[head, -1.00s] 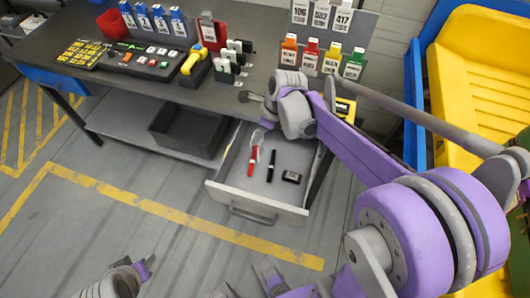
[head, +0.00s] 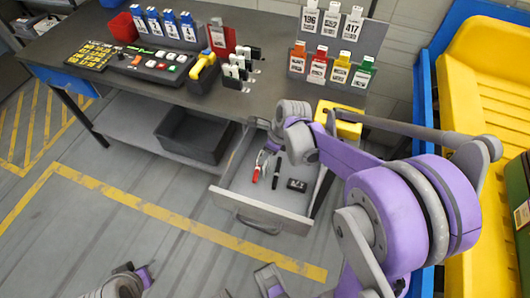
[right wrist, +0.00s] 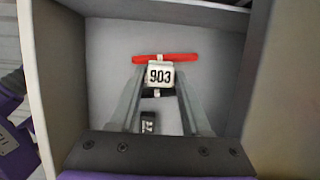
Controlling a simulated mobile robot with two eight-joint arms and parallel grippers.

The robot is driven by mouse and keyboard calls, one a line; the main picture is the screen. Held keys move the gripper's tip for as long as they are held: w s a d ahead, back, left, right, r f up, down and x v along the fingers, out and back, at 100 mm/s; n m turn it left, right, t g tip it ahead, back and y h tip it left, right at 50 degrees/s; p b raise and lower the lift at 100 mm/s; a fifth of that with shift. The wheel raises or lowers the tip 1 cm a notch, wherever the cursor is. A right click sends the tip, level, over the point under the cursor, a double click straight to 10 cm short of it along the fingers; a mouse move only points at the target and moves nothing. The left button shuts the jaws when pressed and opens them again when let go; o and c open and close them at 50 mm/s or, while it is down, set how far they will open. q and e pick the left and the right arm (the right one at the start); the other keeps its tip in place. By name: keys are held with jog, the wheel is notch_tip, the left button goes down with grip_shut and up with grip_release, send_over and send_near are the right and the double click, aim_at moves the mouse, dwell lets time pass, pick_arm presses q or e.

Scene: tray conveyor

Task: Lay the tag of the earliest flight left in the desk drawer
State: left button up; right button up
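The desk drawer (head: 240,203) is pulled open below the desk (head: 285,92). My right gripper (head: 266,160) reaches down into it, small and partly hidden by its arm in the head view. In the right wrist view, a white tag (right wrist: 160,75) reading 903 sits between its fingertips, which look shut on it. The tag is over the drawer floor; I cannot tell whether it touches. A red pen (right wrist: 165,58) lies just beyond the tag, and a black pen is mostly hidden under it. My left gripper is not clearly visible.
A small black box (head: 297,185) lies in the drawer. Racks of blue tags (head: 170,25), white tags (head: 329,22) and coloured tags (head: 340,70) stand on the desk. A dark bin (head: 192,135) is on the lower shelf. A yellow container (head: 490,85) stands at right.

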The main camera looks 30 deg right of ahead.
jog(key=shift+o, duration=1.3)
jog(key=shift+r, duration=0.5)
jog(key=p+v, duration=0.2)
jog(key=v, duration=0.9)
jog(key=s+a+f+n, duration=0.1)
jog(key=s+a+n, duration=0.2)
jog(key=n, duration=0.6)
jog(key=s+a+f+n+t+h, duration=0.1)
jog(key=s+a+f+n, duration=0.1)
jog(key=s+n, duration=0.4)
jog(key=s+a+f+n+t+h, duration=0.1)
jog(key=s+a+n, duration=0.3)
jog(key=n, duration=0.7)
jog(key=shift+s+f+n, duration=0.2)
jog(key=shift+s+n, duration=0.05)
jog(key=shift+n, duration=0.05)
jog(key=shift+s+f+n, duration=0.15)
jog(key=shift+s+n, duration=0.05)
jog(key=shift+n, duration=0.4)
